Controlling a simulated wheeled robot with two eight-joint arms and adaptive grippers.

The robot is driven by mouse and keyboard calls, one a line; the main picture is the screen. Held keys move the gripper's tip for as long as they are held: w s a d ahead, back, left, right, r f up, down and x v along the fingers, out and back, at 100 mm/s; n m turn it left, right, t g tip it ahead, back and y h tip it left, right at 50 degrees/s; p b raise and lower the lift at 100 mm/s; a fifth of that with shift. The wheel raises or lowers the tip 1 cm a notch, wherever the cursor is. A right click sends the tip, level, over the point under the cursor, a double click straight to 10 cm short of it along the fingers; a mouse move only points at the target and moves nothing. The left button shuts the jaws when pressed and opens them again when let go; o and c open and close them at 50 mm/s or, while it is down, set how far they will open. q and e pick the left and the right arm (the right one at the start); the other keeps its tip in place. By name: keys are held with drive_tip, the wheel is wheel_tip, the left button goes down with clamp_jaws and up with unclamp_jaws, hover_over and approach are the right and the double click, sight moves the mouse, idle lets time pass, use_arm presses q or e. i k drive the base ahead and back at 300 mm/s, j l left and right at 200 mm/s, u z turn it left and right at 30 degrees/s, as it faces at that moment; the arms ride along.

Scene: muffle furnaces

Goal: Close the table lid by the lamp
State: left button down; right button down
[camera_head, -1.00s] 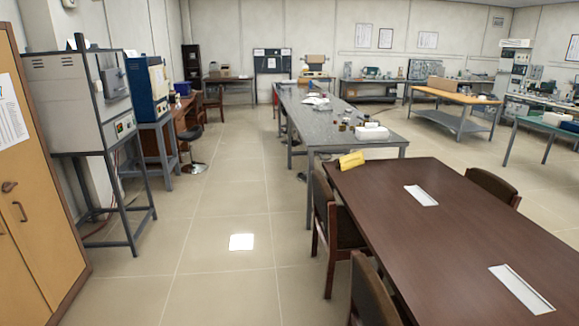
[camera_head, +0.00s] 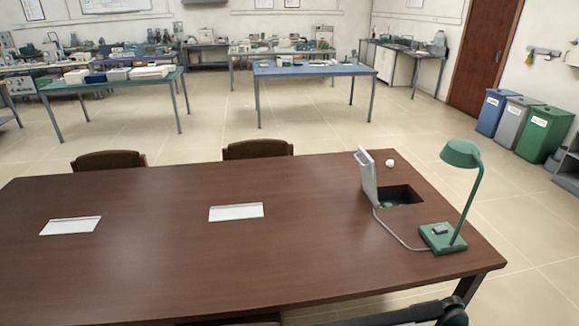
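The open table lid (camera_head: 367,177) is a light grey panel standing nearly upright at the left edge of a dark rectangular opening (camera_head: 402,195) in the brown table (camera_head: 290,250). The green desk lamp (camera_head: 463,154) stands to the right of the opening, its base (camera_head: 442,238) nearer to me. A pale cable runs from the lamp base to the foot of the lid. Neither gripper shows clearly. A black jointed piece (camera_head: 425,312) at the bottom right edge may be part of my arm; I cannot tell.
Two other lids, (camera_head: 236,212) and (camera_head: 70,226), lie flat in the table. A small white object (camera_head: 390,163) sits behind the opening. Two chairs (camera_head: 257,149) stand at the far side. Bins (camera_head: 546,134) stand at the right. Floor beyond the table is largely clear.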

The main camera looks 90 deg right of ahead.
sight(367, 165)
drive_tip(key=i+z, duration=0.2)
drive_tip(key=z, duration=3.5)
drive_tip(key=i+l, duration=0.1)
drive_tip(key=l, duration=0.25)
drive_tip(key=i+l, duration=0.15)
drive_tip(key=l, duration=0.2)
drive_tip(key=i+l, duration=0.1)
drive_tip(key=l, duration=0.25)
drive_tip(key=i+l, duration=0.65)
drive_tip(key=i, duration=0.2)
drive_tip(key=i+j, duration=0.1)
drive_tip(key=i, duration=0.3)
drive_tip(key=i+j, duration=0.1)
drive_tip(key=i, duration=0.3)
